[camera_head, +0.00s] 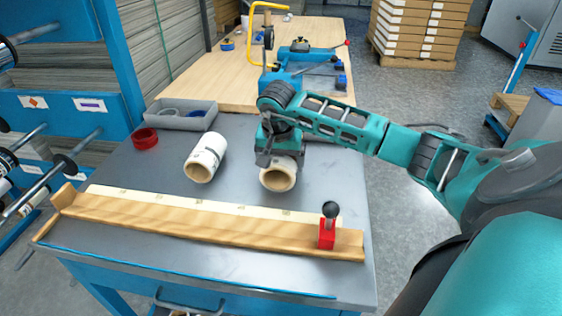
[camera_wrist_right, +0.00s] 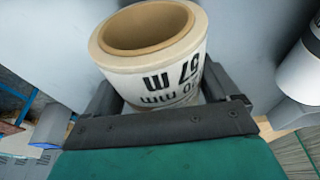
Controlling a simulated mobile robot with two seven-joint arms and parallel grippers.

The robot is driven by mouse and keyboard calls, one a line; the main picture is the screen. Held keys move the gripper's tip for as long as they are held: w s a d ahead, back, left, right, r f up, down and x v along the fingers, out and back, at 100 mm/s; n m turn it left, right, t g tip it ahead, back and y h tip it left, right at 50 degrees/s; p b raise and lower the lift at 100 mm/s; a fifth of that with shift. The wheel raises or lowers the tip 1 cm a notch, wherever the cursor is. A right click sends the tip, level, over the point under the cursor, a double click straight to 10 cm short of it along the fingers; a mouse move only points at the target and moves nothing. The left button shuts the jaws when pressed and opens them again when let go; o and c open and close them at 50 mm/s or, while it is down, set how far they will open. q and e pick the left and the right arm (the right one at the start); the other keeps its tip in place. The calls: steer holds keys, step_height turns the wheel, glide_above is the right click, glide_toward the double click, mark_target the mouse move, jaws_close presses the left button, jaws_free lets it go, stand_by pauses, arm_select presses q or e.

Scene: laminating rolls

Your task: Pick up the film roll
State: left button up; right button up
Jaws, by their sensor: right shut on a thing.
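A white film roll with a tan core (camera_head: 279,179) is on the grey table under my right gripper (camera_head: 277,158). My right gripper is shut on this roll. In the right wrist view the roll (camera_wrist_right: 150,60) sits between the fingers, with black printed letters on its side and its open core facing up in the picture. I cannot tell whether the roll still touches the table. A second white film roll (camera_head: 205,157) lies on the table to the left, apart from the gripper. My left gripper is not in view.
A wooden measuring rail (camera_head: 190,219) with a red stop (camera_head: 327,234) and black knob runs along the table front. A red tape ring (camera_head: 145,139) and a grey tray (camera_head: 183,117) are at the back left. A blue machine (camera_head: 308,62) stands behind on a wooden bench.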

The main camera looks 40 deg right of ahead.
steer(key=shift+r, duration=0.2)
step_height(320, 180, up, 20)
steer(key=p, duration=0.2)
steer(key=shift+f, duration=0.15)
stand_by(0.7)
